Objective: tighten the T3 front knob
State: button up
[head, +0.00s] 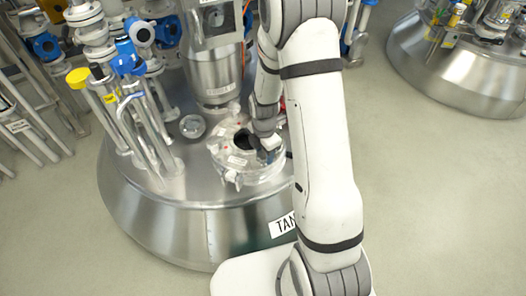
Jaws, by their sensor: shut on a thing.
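Small clamp fittings stand around the hatch rim; one (232,178) shows at the front left. My gripper (268,143) reaches down at the right side of the hatch. It is shut on a small knob there, mostly hidden by the fingers and wrist. I cannot read which knob it is.
Pipes with blue fittings and a yellow cap (78,76) rise from the tank's left side. A steel column (214,72) stands behind the hatch. A second tank (455,75) stands at the upper right. The floor (440,200) on the right is clear.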

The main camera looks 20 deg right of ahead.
jog(key=shift+a, duration=0.2)
jog(key=shift+c, duration=1.2)
jog(key=shift+d, duration=0.15)
jog(key=m, duration=0.3)
jog(key=shift+d+m, duration=0.1)
jog(key=shift+m, duration=0.2)
jog(key=m, duration=0.5)
jog(key=shift+s+m, duration=0.1)
jog(key=shift+m, duration=0.2)
jog(key=o, duration=1)
